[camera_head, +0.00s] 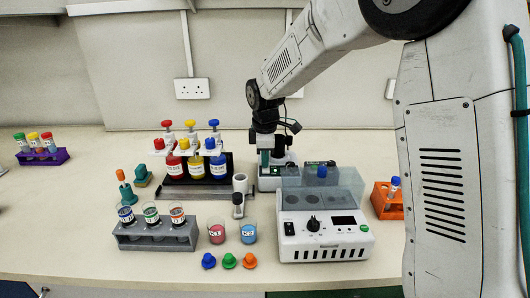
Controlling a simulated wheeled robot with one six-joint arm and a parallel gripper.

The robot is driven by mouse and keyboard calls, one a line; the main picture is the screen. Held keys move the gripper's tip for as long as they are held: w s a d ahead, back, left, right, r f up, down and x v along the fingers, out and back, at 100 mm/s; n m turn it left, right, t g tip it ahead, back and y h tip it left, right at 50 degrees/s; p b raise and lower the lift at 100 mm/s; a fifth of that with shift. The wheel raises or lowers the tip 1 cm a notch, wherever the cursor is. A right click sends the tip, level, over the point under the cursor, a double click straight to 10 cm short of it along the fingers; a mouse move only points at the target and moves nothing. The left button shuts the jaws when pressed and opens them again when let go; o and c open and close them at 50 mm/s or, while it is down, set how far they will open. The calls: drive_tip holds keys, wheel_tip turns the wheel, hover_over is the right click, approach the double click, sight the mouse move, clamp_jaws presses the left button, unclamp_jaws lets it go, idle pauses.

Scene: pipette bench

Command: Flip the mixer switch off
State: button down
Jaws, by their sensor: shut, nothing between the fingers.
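My gripper (265,160) is shut and empty, pointing down at the back centre of the bench. It is right over or in front of a small white-based device (268,184) and hides much of it; I cannot tell whether they touch. A white box-shaped machine (325,243) with a clear grey lid stands in front of it to the right. I cannot tell for sure which device is the mixer, nor the switch position.
Left of my gripper, a black rack (220,191) holds red, yellow and blue bottles. A grey rack (157,239) with several vials, two labelled beakers (217,232) and coloured caps (229,261) stand in front. An orange rack (383,205) is at right.

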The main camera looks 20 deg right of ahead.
drive_tip(key=shift+f, duration=0.25)
idle(0.3)
drive_tip(key=shift+s+a, duration=0.15)
drive_tip(key=shift+s, duration=0.65)
drive_tip(key=shift+r, duration=0.1)
